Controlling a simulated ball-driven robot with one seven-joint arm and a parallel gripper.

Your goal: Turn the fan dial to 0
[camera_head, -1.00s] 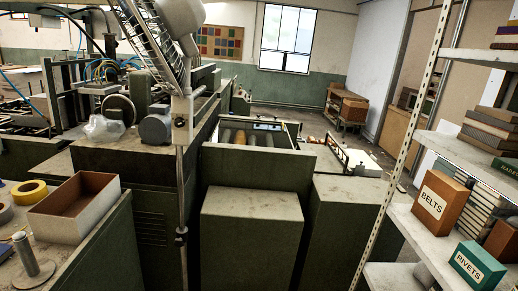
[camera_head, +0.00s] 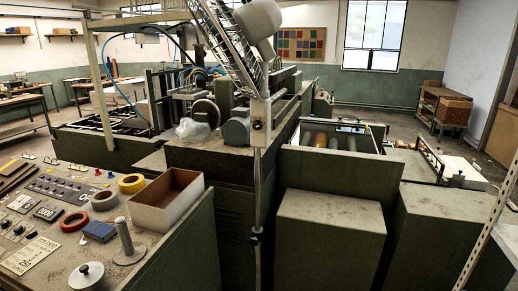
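A standing fan with a wire cage (camera_head: 232,48) and a grey rounded motor housing (camera_head: 258,18) is at the top centre, seen from the side. Its thin pole (camera_head: 257,195) runs down in front of the green machine. A small pale box (camera_head: 259,123) with a dark round spot sits on the pole below the fan head. This may hold the dial, but its setting is too small to read. My gripper is not in view.
A control console (camera_head: 60,205) with buttons is at the lower left, carrying tape rolls (camera_head: 131,183), an open box (camera_head: 170,205) and a metal spindle (camera_head: 125,240). Green cabinets (camera_head: 330,235) fill the lower middle and right. A shelf post (camera_head: 495,225) stands at the right edge. Open floor shows behind.

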